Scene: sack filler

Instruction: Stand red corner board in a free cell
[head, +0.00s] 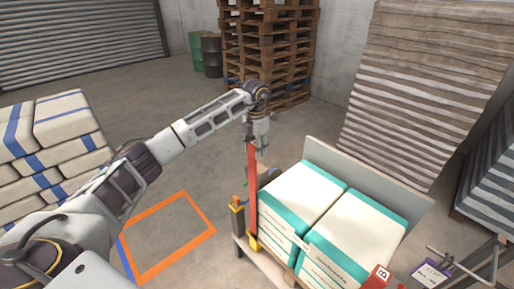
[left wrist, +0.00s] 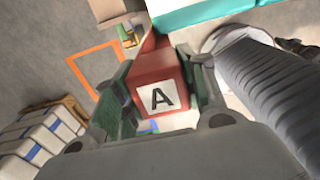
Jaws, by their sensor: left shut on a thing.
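The red corner board (head: 252,195) is a long, narrow piece standing about upright in the head view. My left gripper (head: 258,146) is shut on its upper end. In the left wrist view the board's red end (left wrist: 158,92) sits between the fingers and carries a white label with a black A. The board's lower end is beside a yellow and dark holder (head: 238,217) at the corner of the bench. Whether that end is inside a cell or only beside it, I cannot tell. My right gripper is not in view.
White and teal sacks (head: 305,195) lie right of the board, in front of a grey upright panel (head: 368,180). A red box marked B (head: 377,278) is at lower right. An orange floor outline (head: 166,235) encloses bare floor. Stacked sacks (head: 55,145) stand left, wooden pallets (head: 268,50) behind.

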